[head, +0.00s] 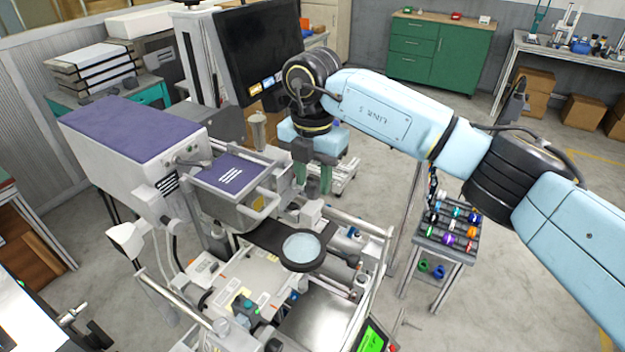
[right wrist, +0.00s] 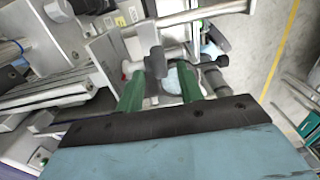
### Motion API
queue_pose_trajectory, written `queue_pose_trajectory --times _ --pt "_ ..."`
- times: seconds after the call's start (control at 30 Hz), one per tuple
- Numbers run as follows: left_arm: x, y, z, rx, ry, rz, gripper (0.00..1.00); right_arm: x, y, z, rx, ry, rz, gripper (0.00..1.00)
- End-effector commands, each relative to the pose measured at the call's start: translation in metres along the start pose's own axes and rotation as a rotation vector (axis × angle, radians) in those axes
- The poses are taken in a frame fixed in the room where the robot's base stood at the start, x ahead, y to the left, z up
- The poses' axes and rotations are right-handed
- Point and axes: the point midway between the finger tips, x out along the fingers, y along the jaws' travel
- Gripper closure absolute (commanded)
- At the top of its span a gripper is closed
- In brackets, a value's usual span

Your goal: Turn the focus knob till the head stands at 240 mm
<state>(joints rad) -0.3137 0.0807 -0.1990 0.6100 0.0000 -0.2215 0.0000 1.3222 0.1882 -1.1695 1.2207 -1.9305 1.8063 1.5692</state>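My right gripper (head: 313,182) points down beside the far side of the big machine, and its two green fingers stand apart. It also shows in the right wrist view (right wrist: 158,92). There a dark grey knob-like part (right wrist: 156,63) on a shaft lies just beyond and between the fingertips, with gaps at both sides. I cannot tell for sure whether this is the focus knob. The machine's purple-topped head (head: 232,172) stands above its bed, with a round lens on a black arm (head: 303,248) in front. No millimetre scale is readable. My left gripper is not in view.
A green-lit display (head: 372,340) sits at the machine's front, its text too small to read. A dark monitor (head: 258,45) stands behind. Metal rails (head: 350,222) edge the machine. A small rack with coloured reels (head: 450,235) stands at right. Open floor lies beyond it.

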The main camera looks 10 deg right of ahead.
Motion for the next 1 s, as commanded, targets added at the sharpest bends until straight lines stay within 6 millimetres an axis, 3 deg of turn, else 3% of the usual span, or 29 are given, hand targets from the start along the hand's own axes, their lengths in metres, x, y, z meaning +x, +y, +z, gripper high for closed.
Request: queue_pose_trajectory --times 0.2,0.5,0.8,1.0 --pt "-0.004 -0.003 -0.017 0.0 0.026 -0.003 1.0 0.02 0.0 0.0 -0.001 0.0 -0.001 0.63" --pt "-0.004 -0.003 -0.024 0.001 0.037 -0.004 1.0 0.023 0.0 0.0 -0.001 0.0 0.0 0.63" --pt "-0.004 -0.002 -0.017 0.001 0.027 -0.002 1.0 0.023 0.0 0.0 0.0 0.0 -0.002 0.99" --pt "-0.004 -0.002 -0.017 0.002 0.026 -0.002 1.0 0.023 -0.001 0.001 0.002 0.009 -0.005 0.99"
